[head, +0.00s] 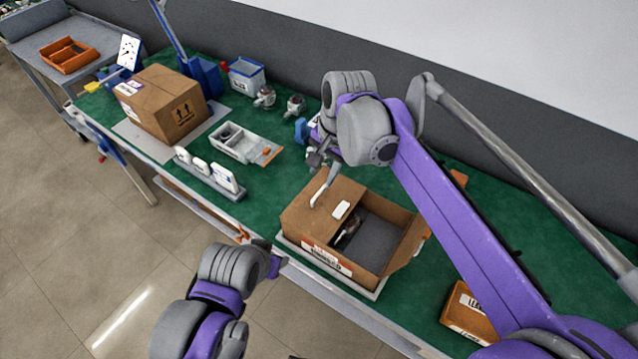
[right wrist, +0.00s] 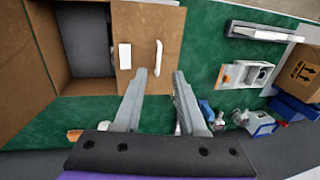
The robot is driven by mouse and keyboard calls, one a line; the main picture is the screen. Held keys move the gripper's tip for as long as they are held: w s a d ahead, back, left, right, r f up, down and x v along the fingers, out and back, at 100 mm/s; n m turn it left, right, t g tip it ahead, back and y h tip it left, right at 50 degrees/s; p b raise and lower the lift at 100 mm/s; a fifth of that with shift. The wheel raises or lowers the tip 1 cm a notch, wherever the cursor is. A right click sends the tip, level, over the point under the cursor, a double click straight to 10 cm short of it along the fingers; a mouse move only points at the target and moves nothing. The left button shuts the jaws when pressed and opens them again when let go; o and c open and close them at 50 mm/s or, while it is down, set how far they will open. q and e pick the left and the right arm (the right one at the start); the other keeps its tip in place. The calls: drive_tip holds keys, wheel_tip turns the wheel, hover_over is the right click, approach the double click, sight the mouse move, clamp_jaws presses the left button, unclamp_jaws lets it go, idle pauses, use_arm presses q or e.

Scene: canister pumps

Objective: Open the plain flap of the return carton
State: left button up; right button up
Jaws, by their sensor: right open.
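The brown return carton (head: 310,236) stands open-topped on the bench in front of me. Its left flap (head: 328,196) lies across the left part of the top, with a white label (head: 341,209) on it and a pale strip, clearer in the right wrist view (right wrist: 158,57). The right flap (head: 405,246) is folded outward. Inside is a dark grey space with a small dark object, partly hidden. My right gripper (head: 318,178) is open and empty at the left flap's back edge; its fingers (right wrist: 160,82) show apart. My left gripper (head: 268,260) is beside the bench's front edge, its fingers unclear.
A closed carton (head: 164,104) stands at the back left. A small labelled box (head: 465,311) is at the right.

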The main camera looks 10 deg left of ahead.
sight(316, 197)
drive_tip(key=f, duration=0.3)
drive_tip(key=a+f, duration=0.1)
drive_tip(key=f, duration=0.5)
drive_tip(key=shift+w+a, duration=0.25)
drive_tip(key=shift+c, duration=0.2)
clamp_jaws()
idle(0.8)
